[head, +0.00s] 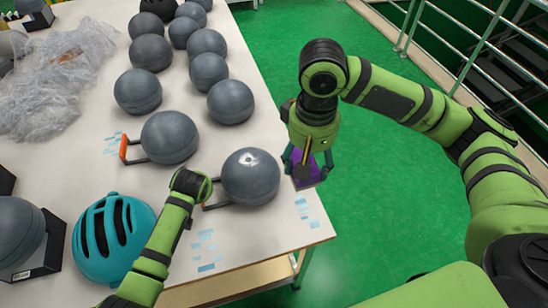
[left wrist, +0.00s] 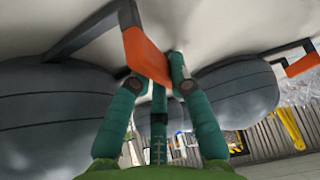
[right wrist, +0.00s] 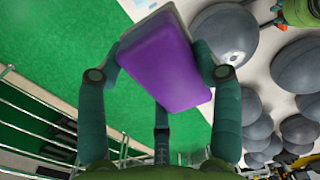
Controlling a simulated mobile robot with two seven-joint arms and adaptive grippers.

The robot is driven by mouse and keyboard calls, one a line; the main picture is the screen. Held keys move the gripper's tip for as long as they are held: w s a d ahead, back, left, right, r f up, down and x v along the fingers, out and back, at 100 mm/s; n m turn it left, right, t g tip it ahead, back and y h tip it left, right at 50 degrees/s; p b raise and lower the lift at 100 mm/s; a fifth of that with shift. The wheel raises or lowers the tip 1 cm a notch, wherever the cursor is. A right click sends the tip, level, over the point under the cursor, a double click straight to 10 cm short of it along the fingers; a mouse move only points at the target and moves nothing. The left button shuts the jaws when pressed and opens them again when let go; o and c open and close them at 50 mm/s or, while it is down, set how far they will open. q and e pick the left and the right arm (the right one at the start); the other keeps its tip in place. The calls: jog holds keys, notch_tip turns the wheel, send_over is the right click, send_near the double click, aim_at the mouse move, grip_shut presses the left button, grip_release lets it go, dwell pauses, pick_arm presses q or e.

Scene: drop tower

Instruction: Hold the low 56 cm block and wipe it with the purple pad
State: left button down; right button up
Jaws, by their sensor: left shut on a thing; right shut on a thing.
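A grey rounded block (head: 250,176) with a bright shiny spot sits near the table's right edge, its handle reaching left. I cannot read a size on it. My left gripper (left wrist: 159,84) is shut on the orange grip (left wrist: 146,57) of this handle; in the head view my left wrist hides most of that grip. In the left wrist view the block (left wrist: 50,112) is at left. My right gripper (right wrist: 158,75) is shut on the purple pad (right wrist: 168,62). In the head view the pad (head: 309,173) hangs just right of the block, past the table edge, apart from it.
A second grey block (head: 169,138) with an orange handle (head: 124,147) stands behind and left. Several more grey balls stand farther back. A teal helmet (head: 113,238) is at front left, and clear plastic wrap (head: 55,80) at back left. Green floor (head: 390,200) lies right of the table.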

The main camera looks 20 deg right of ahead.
jog(key=w+a+f+m, duration=0.1)
jog(key=w+a+m, duration=0.1)
jog(key=w, duration=0.4)
jog(key=w+a+f+m, duration=0.1)
jog(key=w+a+m, duration=0.2)
jog(key=w, duration=0.3)
jog(key=m, duration=0.4)
send_over(251, 158)
jog(key=w, duration=0.2)
notch_tip(251, 158, down, 4)
jog(key=shift+f, duration=2.45)
jog(key=shift+f, duration=0.95)
jog(key=shift+s, duration=0.1)
jog(key=shift+s+r, duration=0.1)
jog(key=shift+s, duration=0.95)
jog(key=shift+s+f, duration=0.2)
jog(key=shift+s, duration=2)
jog(key=shift+w+r, duration=0.15)
jog(key=shift+w, duration=2.2)
